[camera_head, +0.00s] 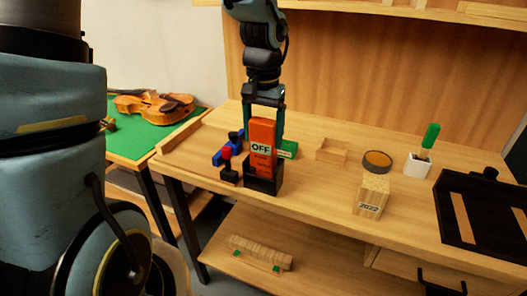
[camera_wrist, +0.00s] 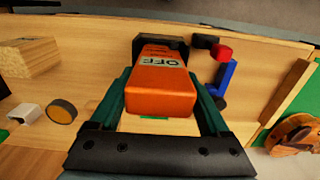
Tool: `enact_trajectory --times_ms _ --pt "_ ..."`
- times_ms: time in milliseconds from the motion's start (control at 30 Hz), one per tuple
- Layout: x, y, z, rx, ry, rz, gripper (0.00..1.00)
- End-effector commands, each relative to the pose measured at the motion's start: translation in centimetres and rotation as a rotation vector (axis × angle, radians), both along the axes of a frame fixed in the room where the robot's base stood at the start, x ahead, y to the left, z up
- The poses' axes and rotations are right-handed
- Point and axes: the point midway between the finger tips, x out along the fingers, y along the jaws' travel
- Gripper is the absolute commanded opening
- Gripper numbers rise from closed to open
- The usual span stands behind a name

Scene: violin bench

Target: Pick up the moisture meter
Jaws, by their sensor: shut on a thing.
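The moisture meter (camera_head: 262,146) is an orange upright block marked "OFF", standing near the front edge of the bench. Its lower end is in or directly behind a black holder (camera_head: 264,182). My gripper (camera_head: 264,130) comes down from above with a finger on each side of the meter, shut on it. In the wrist view the orange meter (camera_wrist: 162,85) lies between the green fingers, with the black holder (camera_wrist: 172,44) at its far end. I cannot tell whether the meter is clear of the holder.
Blue, red and black clamp-like pieces (camera_head: 228,154) stand close left of the meter. To the right are a small wooden tray (camera_head: 332,152), a round tin (camera_head: 377,161), a "2022" wood block (camera_head: 372,195), a white cup (camera_head: 418,164) and a black case (camera_head: 484,215). A violin (camera_head: 153,106) lies far left.

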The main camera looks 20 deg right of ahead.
Motion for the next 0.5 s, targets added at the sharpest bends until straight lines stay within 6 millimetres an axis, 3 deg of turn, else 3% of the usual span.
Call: enact_trajectory --times_ms 33,300,500 --pt "0.00 -0.01 0.03 0.000 0.000 0.000 0.30" --pt "0.01 -0.02 0.04 -0.001 -0.001 0.000 0.00" --pt "0.02 -0.03 0.07 -0.001 -0.001 0.000 0.00"
